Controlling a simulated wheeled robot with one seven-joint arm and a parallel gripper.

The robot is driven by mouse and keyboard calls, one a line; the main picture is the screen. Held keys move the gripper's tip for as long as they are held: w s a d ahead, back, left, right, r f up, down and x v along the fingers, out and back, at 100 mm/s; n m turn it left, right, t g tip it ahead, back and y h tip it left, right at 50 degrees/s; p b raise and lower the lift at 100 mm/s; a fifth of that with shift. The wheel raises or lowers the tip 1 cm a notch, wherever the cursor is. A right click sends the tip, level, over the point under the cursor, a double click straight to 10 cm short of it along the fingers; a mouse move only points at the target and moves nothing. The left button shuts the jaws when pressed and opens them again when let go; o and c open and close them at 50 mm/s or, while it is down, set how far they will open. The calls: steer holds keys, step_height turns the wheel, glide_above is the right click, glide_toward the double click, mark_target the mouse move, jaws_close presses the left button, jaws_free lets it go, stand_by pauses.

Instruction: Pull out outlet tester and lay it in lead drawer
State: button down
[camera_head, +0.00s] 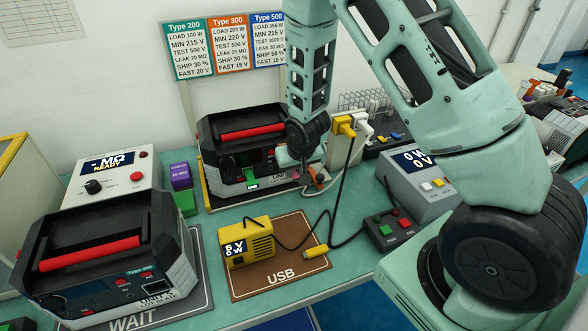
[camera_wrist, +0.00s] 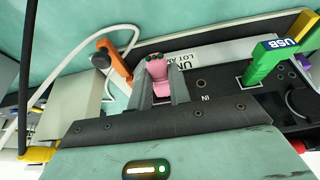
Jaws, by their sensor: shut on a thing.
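A small pink plug-like piece (camera_wrist: 159,80) with dark dots on its end, which looks like the outlet tester, shows in the wrist view. My gripper (camera_wrist: 160,92) is shut on it, with one grey finger on each side. It is at the front of the black power unit (camera_head: 240,125) with the red handle, beside the IN mark. I cannot tell if it is still seated in the unit. In the head view, my gripper (camera_head: 291,163) is at the unit's right front, and the pink piece is mostly hidden. I cannot make out a lead drawer in either view.
A green USB piece (camera_wrist: 262,62) and an orange plug (camera_wrist: 115,62) with a white cable flank my gripper. Another black unit (camera_head: 100,255) stands on the WAIT mat. A yellow USB meter (camera_head: 249,242) lies on the brown mat (camera_head: 285,270). A grey meter (camera_head: 415,180) stands right.

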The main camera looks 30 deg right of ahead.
steer(key=shift+s+a, duration=0.15)
steer(key=shift+s, duration=0.55)
steer(key=shift+s+a, duration=0.1)
steer(key=shift+s, duration=0.55)
